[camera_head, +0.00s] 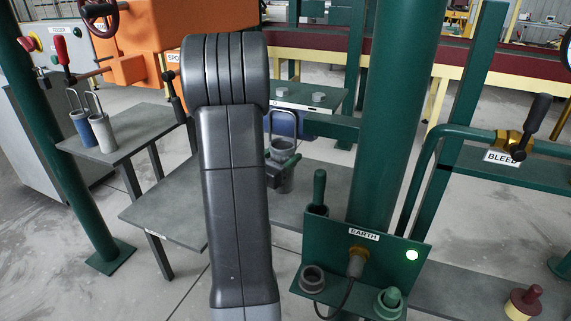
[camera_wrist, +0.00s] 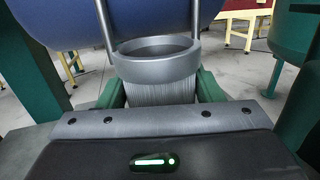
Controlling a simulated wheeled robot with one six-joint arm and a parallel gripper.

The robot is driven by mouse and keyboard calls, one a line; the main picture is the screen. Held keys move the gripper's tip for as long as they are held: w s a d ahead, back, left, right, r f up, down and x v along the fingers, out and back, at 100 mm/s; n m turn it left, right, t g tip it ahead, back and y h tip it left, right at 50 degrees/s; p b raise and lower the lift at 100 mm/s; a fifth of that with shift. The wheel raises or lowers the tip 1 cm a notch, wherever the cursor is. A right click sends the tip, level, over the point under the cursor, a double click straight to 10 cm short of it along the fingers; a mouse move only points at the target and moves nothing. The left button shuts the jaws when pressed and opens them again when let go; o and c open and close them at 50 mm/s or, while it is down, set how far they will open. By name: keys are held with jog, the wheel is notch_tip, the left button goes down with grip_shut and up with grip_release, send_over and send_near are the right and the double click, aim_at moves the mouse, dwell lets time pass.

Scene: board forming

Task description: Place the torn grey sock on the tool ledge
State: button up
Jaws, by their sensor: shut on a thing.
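My gripper (camera_head: 284,168) is shut on a grey sock (camera_head: 284,148), an open-topped cylinder with a wire loop handle. In the wrist view this grey sock (camera_wrist: 157,66) stands upright between the green fingers, with a smooth collar above a finely ribbed lower part. I cannot make out a tear. A blue sock (camera_head: 80,127) and a pale grey sock (camera_head: 103,133) stand on a grey shelf (camera_head: 128,142) at the left. A lower grey shelf (camera_head: 165,213) extends behind my arm. I cannot tell which shelf is the tool ledge, or whether the held sock touches anything below.
A thick green post (camera_head: 395,110) stands right of my gripper. A BLEED valve (camera_head: 515,145) is at the right. A blue cylinder (camera_wrist: 60,30) is close behind the held sock.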

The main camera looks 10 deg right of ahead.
jog(key=shift+w+d+r, duration=0.1)
jog(key=shift+w+d, duration=0.2)
jog(key=shift+d, duration=0.1)
jog(key=shift+w+f, duration=0.1)
jog(key=shift+f, duration=1.7)
jog(key=shift+f+b, duration=0.2)
jog(key=shift+b, duration=0.15)
jog(key=o, duration=1.1)
jog(key=shift+r, duration=0.1)
jog(key=shift+r, duration=0.1)
jog(key=r+v, duration=0.1)
jog(key=v, duration=1.1)
jog(key=shift+f, duration=0.5)
